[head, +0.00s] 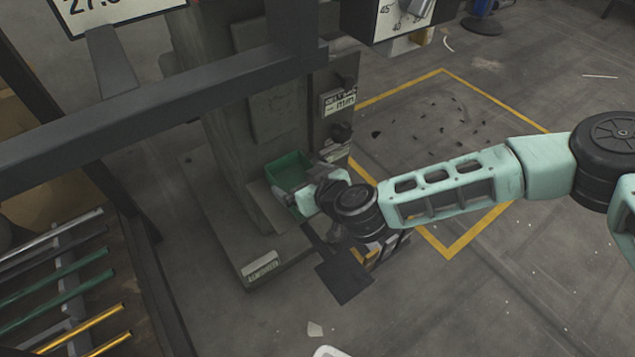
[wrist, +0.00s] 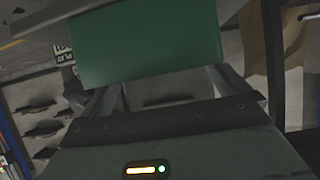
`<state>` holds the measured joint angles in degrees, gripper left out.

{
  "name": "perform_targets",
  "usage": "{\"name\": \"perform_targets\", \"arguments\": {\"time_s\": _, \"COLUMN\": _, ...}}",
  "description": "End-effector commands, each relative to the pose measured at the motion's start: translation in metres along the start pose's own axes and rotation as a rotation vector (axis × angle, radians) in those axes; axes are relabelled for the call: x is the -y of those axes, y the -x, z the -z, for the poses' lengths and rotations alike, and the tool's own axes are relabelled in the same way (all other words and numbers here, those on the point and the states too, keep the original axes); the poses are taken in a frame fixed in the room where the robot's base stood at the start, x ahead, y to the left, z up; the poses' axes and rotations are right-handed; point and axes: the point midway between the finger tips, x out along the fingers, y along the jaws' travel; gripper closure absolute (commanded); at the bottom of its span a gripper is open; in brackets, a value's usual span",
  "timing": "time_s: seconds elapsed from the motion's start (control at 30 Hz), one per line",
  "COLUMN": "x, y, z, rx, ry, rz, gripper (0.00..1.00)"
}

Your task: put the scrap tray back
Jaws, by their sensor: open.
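The scrap tray (head: 287,168) is a green open box. In the head view it sits low against the front of the grey press (head: 277,115), at the ledge above the press foot. In the wrist view a green tray face (wrist: 145,45) fills the upper middle, just ahead of my fingers. My gripper (wrist: 163,92) is open, with one finger at each side below that face. In the head view my gripper (head: 287,194) is at the tray's near side, partly hidden by my wrist. I cannot tell whether the fingers touch the tray.
A yellow floor outline (head: 500,92) with dark scraps inside lies right of the press. A dark flat plate (head: 343,277) is below my wrist. A rack of coloured rods (head: 60,275) stands at lower left, and a dark frame bar (head: 150,100) crosses the upper left.

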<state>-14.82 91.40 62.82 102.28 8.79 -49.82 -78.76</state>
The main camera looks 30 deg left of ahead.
Motion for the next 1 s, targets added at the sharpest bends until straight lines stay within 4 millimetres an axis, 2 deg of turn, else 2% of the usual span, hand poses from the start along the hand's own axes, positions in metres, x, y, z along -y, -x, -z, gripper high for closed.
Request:
{"name": "perform_targets", "arguments": {"time_s": 0.03, "x": -0.001, "y": 0.014, "z": 0.005, "rx": 0.0, "ry": 0.003, "rz": 0.0, "gripper": 0.0}}
{"name": "perform_targets", "arguments": {"time_s": 0.2, "x": -0.001, "y": 0.051, "z": 0.005, "rx": 0.001, "ry": 0.002, "rz": 0.0, "gripper": 0.0}}
{"name": "perform_targets", "arguments": {"time_s": 0.4, "x": 0.0, "y": 0.083, "z": 0.003, "rx": 0.001, "ry": 0.001, "rz": 0.001, "gripper": 0.0}}
{"name": "perform_targets", "arguments": {"time_s": 0.6, "x": -0.001, "y": 0.095, "z": 0.001, "rx": 0.0, "ry": 0.0, "rz": -0.001, "gripper": 0.0}}
{"name": "perform_targets", "arguments": {"time_s": 0.83, "x": -0.001, "y": 0.096, "z": 0.001, "rx": 0.0, "ry": 0.0, "rz": 0.0, "gripper": 0.0}}
{"name": "perform_targets", "arguments": {"time_s": 1.0, "x": 0.005, "y": 0.105, "z": 0.009, "rx": 0.016, "ry": 0.021, "rz": 0.055, "gripper": 0.0}}
